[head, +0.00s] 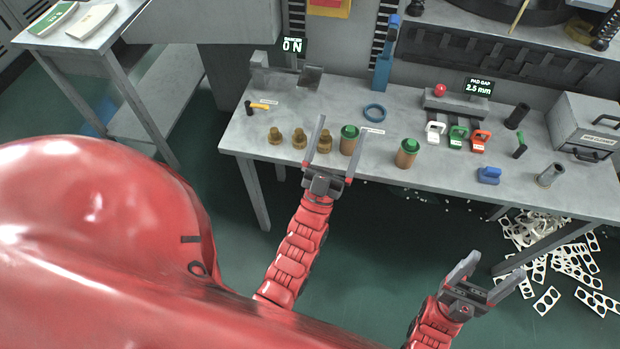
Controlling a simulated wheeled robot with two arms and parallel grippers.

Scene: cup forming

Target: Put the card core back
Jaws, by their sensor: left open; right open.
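Two brown, card-coloured cylinders with green tops stand upright on the grey workbench (250,150). One green-topped cylinder (348,146) is near the middle, and the other green-topped cylinder (406,155) stands to its right. I cannot tell which is the card core. My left gripper (342,124) is open at the bench's front edge. In the picture its fingers lie either side of the middle cylinder and a brass-coloured piece; I cannot tell its height or whether it touches them. My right gripper (499,263) is open and empty, in front of the bench at lower right.
Several brass-coloured pieces (299,139) stand left of the cylinders. Punched strips (550,260) litter the floor.

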